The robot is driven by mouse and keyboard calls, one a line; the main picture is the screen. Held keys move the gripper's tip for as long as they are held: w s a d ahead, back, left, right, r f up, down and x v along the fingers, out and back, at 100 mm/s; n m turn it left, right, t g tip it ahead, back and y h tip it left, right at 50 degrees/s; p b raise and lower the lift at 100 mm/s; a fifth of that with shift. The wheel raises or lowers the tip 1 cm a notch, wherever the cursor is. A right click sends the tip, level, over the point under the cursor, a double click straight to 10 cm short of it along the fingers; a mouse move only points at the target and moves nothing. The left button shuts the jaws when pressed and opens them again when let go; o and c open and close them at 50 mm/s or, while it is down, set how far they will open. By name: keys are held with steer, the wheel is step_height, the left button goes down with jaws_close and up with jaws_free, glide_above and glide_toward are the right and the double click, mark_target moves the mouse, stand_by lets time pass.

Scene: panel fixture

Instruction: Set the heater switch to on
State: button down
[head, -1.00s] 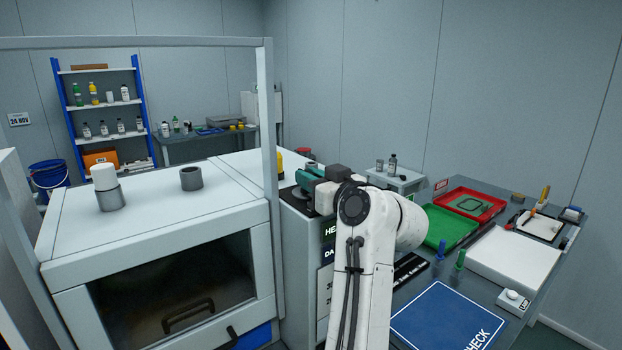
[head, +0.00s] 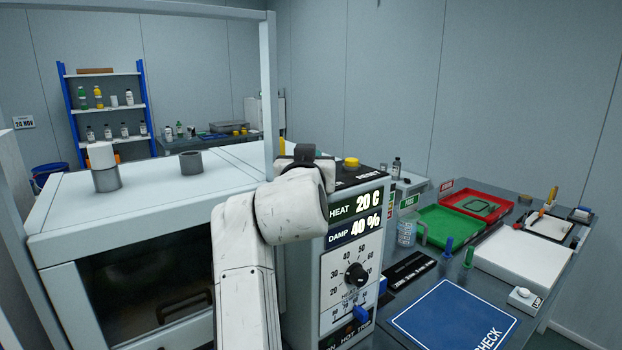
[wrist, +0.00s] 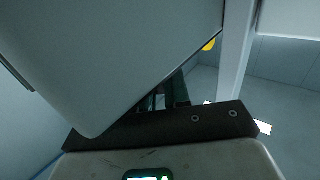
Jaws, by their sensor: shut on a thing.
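The heater console (head: 352,205) stands in the middle of the head view, with lit HEAT 20 C and DAMP 40 % readouts. Its front has a black dial knob (head: 356,273) and a blue slider (head: 361,313) below. Lettering at the lower front edge is partly cut off. I cannot make out the heater switch. My arm hides the console's left side and my gripper's fingers in the head view. In the wrist view my gripper (wrist: 176,95) shows dark green fingers, mostly covered by a large pale grey surface. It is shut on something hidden.
A white chamber (head: 150,200) with a dark window and a frame post stands left of the console. A yellow button (head: 351,162) is on the console top. At right are a clear jug (head: 406,232), a green tray (head: 462,216), a red tray (head: 500,198) and a blue mat (head: 450,318).

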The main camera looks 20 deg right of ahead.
steer(key=m+h+b, duration=0.1)
steer(key=m+g+h+b, duration=0.2)
steer(key=h+b, duration=0.1)
steer(key=shift+w+a+f, duration=0.2)
steer(key=shift+a+f, duration=0.05)
steer(key=shift+f, duration=0.05)
steer(key=m+g+h, duration=0.1)
steer(key=m+g+h+b, duration=0.1)
steer(key=shift+w+r+g+h, duration=0.1)
steer(key=shift+r+g+h, duration=0.1)
steer(key=shift+g+h, duration=0.2)
steer(key=shift+a+m+g+h, duration=0.15)
steer(key=shift+m+g+h, duration=0.55)
steer(key=shift+m+g, duration=0.2)
steer(key=c, duration=1.4)
jaws_free()
steer(key=shift+o, duration=1.2)
steer(key=shift+r, duration=0.1)
steer(key=shift+r, duration=0.1)
